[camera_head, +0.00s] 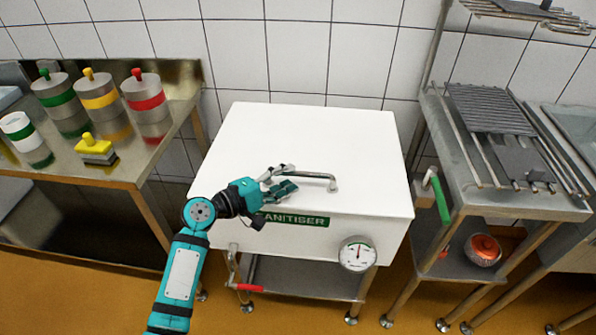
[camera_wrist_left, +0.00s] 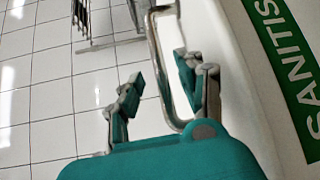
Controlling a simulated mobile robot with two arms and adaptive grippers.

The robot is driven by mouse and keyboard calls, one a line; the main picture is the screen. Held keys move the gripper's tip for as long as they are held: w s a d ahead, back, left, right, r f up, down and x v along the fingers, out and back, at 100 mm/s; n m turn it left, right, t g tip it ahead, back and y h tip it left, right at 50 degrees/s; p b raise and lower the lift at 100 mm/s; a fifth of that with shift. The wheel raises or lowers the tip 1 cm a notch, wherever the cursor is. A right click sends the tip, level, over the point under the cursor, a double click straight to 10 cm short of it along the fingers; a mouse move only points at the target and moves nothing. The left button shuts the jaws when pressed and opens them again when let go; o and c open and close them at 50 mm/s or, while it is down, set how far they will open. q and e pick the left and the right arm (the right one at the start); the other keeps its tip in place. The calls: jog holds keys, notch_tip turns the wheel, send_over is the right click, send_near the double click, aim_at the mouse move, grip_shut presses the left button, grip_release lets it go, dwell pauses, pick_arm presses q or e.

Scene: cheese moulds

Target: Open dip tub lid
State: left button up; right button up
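The dip tub (camera_head: 270,235) is a white box with a green SANITISER label (camera_head: 293,219) on its front. Its white lid (camera_head: 310,130) lies flat and closed on top. A grey metal bar handle (camera_head: 318,176) stands on the lid. My left gripper (camera_head: 284,178) is at the left end of the handle. In the left wrist view the gripper (camera_wrist_left: 160,85) has its fingers spread, with the handle (camera_wrist_left: 156,50) running between them; the fingers do not look clamped on it. The label also shows in the left wrist view (camera_wrist_left: 292,75). My right gripper is not in view.
A dial gauge (camera_head: 357,254) and a red-handled valve (camera_head: 248,287) are on the tub's front. A steel table (camera_head: 125,170) with colour-banded moulds (camera_head: 146,97) stands left. A steel rack (camera_head: 520,205) with a green handle (camera_head: 438,195) stands close on the right. Tiled wall lies behind.

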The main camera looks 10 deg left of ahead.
aim_at(294, 175)
pick_arm(q)
jog(key=shift+x, duration=1.95)
grip_shut()
